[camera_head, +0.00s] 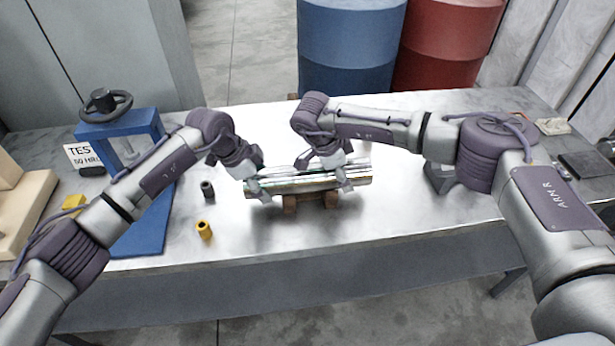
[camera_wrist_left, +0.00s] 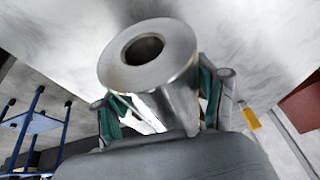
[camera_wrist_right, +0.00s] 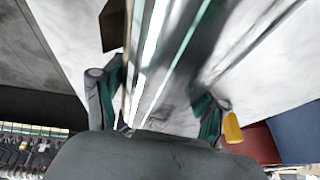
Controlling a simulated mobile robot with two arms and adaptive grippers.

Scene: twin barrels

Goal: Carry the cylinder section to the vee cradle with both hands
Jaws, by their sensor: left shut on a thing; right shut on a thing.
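The cylinder section (camera_head: 310,181) is a shiny metal tube lying crosswise near the middle of the table. Its bored end face shows in the left wrist view (camera_wrist_left: 165,72). My left gripper (camera_head: 257,188) is shut on its left end. My right gripper (camera_head: 341,181) is shut on it towards its right end, and the tube runs between the fingers in the right wrist view (camera_wrist_right: 165,60). A brown wooden support (camera_head: 290,203) is below the tube; I cannot tell if they touch. A grey block (camera_head: 440,178), perhaps the vee cradle, stands to the right, partly hidden by my right arm.
A blue press (camera_head: 140,235) with a handwheel stands at the left. A dark small cylinder (camera_head: 207,189) and a yellow one (camera_head: 204,230) are on the table (camera_head: 400,215) left of the tube. Blue (camera_head: 350,45) and red (camera_head: 447,45) barrels stand behind the table.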

